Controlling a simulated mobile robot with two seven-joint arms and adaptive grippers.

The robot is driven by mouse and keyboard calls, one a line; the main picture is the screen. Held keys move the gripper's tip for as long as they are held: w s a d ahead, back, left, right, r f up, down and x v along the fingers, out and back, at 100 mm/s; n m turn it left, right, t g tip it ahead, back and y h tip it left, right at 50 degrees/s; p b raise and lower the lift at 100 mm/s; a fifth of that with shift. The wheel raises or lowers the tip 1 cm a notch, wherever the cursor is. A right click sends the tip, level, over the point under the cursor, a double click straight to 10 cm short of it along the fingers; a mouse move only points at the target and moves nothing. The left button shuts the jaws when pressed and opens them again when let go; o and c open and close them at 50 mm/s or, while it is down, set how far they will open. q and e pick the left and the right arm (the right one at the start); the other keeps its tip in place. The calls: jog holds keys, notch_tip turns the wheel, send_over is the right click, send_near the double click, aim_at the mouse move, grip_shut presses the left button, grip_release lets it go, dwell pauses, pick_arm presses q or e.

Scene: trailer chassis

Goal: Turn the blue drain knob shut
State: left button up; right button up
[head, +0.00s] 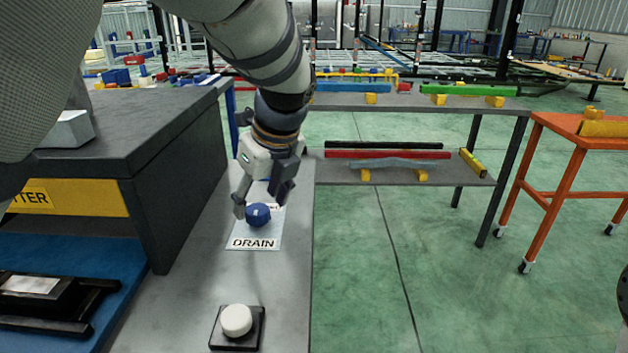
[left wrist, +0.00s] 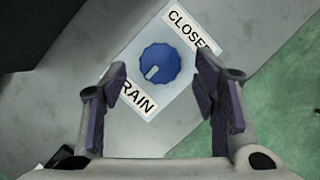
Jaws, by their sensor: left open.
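The blue drain knob (head: 258,214) sits on a white plate (head: 254,241) on the grey bench top. The plate reads "DRAIN" at its near side. In the left wrist view the round blue knob (left wrist: 159,64) has a white mark toward its lower-left edge, on the "DRAIN" side. A "CLOSED" label (left wrist: 190,30) is at the opposite side, partly behind a finger. My left gripper (head: 262,200) is open just above the knob. In the left wrist view its fingers (left wrist: 163,80) stand on either side of the knob with visible gaps. My right gripper is not in view.
A white button on a black base (head: 237,320) stands nearer on the same narrow grey bench (head: 180,310). A dark-topped cabinet (head: 150,120) rises to the left. A shelf with coloured bars (head: 400,170) is behind, and an orange cart (head: 570,165) is at right. Green floor is open between.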

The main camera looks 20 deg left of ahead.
pick_arm(q)
jog(key=x, duration=0.2)
jog(key=shift+a+f, duration=0.1)
jog(key=shift+f, duration=0.15)
jog(key=c, duration=1.1)
